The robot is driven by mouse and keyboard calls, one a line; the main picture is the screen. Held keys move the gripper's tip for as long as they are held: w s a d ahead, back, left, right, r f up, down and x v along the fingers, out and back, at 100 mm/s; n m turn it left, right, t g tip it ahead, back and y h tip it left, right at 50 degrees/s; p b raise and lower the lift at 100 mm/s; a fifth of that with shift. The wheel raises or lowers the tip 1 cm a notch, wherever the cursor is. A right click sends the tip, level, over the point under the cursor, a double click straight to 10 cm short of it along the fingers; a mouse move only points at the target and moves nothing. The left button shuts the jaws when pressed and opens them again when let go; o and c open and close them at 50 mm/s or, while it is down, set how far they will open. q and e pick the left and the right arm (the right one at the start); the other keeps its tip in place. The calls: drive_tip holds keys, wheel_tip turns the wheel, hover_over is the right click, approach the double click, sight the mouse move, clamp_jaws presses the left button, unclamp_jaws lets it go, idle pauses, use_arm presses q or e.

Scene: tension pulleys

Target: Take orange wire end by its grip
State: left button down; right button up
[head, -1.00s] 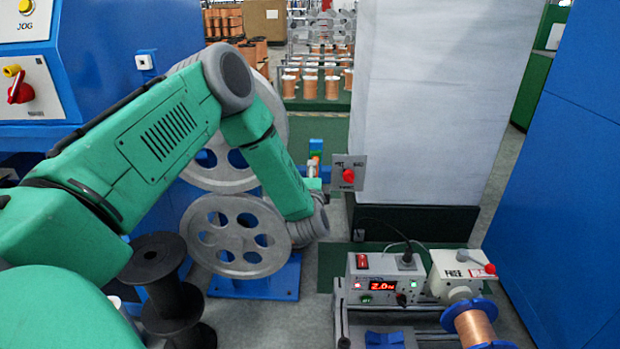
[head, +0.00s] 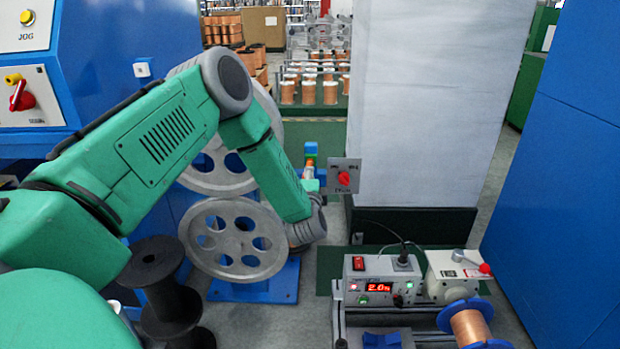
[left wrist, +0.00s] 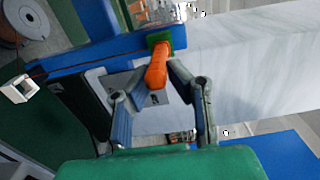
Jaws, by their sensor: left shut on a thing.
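The orange grip (left wrist: 157,68) of the wire end shows in the left wrist view, sticking out of a green block (left wrist: 160,43) on a blue bar (left wrist: 105,60). My left gripper (left wrist: 156,80) is shut on this grip, with one finger on each side of it. A thin orange wire runs along the blue bar. In the head view the grip is a small orange patch (head: 309,164) near the panel with the red knob, and my left forearm hides most of the gripper. My right gripper is not in view.
A panel with a red knob (head: 344,178) stands just right of the grip. Large grey pulleys (head: 233,238) are behind my left arm. A control box (head: 375,283) and a copper spool (head: 470,328) are at lower right, a black spool (head: 165,290) at lower left.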

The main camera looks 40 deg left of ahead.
use_arm(q)
drive_tip(key=shift+s+d+p, duration=0.45)
drive_tip(key=shift+d+p, duration=0.05)
drive_tip(key=shift+p, duration=0.05)
drive_tip(key=shift+s+d+p, duration=0.15)
drive_tip(key=shift+s+p, duration=0.1)
drive_tip(key=shift+p, duration=0.05)
idle(0.3)
drive_tip(key=shift+s+d+p, duration=0.25)
drive_tip(key=shift+s+p, duration=0.05)
drive_tip(key=shift+s+d, duration=0.1)
idle(0.4)
drive_tip(key=shift+s+d+p, duration=0.35)
drive_tip(key=shift+p, duration=0.1)
drive_tip(key=shift+s, duration=0.1)
